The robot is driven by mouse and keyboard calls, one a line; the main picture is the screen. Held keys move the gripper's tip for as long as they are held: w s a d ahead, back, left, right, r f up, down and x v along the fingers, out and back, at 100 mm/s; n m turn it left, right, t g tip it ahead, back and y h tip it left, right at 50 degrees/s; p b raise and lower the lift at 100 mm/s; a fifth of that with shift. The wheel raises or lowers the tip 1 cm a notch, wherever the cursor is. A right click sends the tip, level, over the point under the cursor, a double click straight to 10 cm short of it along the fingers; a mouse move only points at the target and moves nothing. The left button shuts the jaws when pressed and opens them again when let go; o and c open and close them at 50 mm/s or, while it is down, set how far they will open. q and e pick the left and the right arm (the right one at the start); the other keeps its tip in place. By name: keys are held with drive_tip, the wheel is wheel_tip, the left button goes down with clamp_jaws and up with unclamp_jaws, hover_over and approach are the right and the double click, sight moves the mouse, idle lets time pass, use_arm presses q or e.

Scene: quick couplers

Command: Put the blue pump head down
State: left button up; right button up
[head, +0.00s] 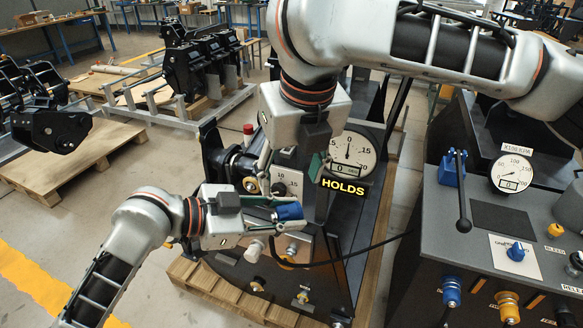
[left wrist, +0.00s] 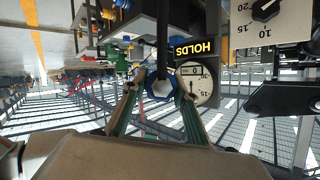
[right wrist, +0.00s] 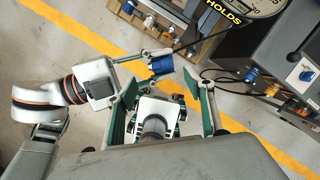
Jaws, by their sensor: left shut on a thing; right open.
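The blue pump head (head: 289,211) is between the fingertips of my left gripper (head: 278,210), held in the air in front of the dark test stand. In the left wrist view the blue pump head (left wrist: 160,88) shows as a ring between both fingers, with a black hose leading away from it. The blue pump head (right wrist: 160,65) also shows in the right wrist view, beyond my right gripper (right wrist: 166,98). My right gripper is open, just above and behind my left one. A white and grey part shows between its fingers; whether it touches them is unclear.
The test stand has a gauge (head: 351,151) and a lit HOLDS sign (head: 343,188). At right a grey console (head: 476,226) carries a black lever (head: 462,190), a gauge (head: 511,172) and blue and orange fittings. A black hose (head: 350,257) crosses between them. Pallets stand left.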

sight(285, 206)
drive_tip(key=x, duration=1)
drive_tip(key=shift+w+f, duration=0.15)
drive_tip(key=shift+f, duration=0.2)
drive_tip(key=c, duration=1.2)
use_arm(q)
drive_tip(key=shift+d, duration=0.1)
use_arm(e)
drive_tip(key=shift+a, duration=0.15)
drive_tip(key=shift+c, duration=0.2)
use_arm(q)
drive_tip(key=o, duration=1.3)
drive_tip(key=shift+c, duration=0.2)
use_arm(e)
drive_tip(key=shift+c, duration=0.4)
use_arm(q)
drive_tip(key=shift+o, duration=0.3)
